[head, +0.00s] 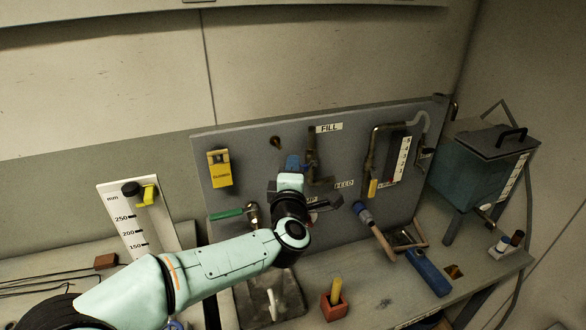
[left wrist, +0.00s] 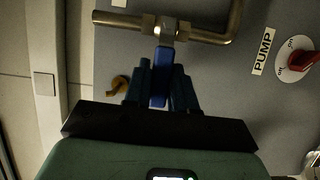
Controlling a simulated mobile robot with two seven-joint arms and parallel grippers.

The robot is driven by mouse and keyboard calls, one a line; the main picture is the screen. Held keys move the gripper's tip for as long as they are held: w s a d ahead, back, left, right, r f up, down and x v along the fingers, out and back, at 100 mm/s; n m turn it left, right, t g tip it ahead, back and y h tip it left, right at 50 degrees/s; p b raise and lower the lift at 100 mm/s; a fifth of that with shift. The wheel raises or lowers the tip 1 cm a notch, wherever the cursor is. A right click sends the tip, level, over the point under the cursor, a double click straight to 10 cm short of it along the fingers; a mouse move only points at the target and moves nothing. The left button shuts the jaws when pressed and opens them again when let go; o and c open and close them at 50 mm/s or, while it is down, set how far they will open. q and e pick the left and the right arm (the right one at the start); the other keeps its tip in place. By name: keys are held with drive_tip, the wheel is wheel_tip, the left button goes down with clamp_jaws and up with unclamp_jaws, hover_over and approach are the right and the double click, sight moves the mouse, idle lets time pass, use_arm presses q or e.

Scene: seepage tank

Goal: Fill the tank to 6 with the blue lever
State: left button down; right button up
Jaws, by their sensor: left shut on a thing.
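The blue lever (left wrist: 160,88) sits on a brass pipe valve under the FILL label (head: 329,128). My left gripper (left wrist: 160,92) is shut on the blue lever, with a finger on each side of it. In the head view the left gripper (head: 293,172) reaches up to the panel and hides most of the lever. The tank (head: 468,170) is a dark box with a handled lid at the right, with a white scale strip (head: 514,178) on its side. I cannot read its level. My right gripper is not in view.
The grey panel (head: 240,150) carries a green lever (head: 226,214), a yellow tag (head: 220,168) and a white gauge strip (head: 404,158). A red dial (left wrist: 296,61) beside the PUMP label shows in the left wrist view. A red block with a yellow stick (head: 335,305) and tools stand on the bench.

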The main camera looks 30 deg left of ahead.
use_arm(q)
drive_tip(key=shift+r, duration=0.1)
drive_tip(key=c, duration=1)
unclamp_jaws()
drive_tip(key=shift+b+v, duration=1.25)
drive_tip(key=shift+v, duration=5.5)
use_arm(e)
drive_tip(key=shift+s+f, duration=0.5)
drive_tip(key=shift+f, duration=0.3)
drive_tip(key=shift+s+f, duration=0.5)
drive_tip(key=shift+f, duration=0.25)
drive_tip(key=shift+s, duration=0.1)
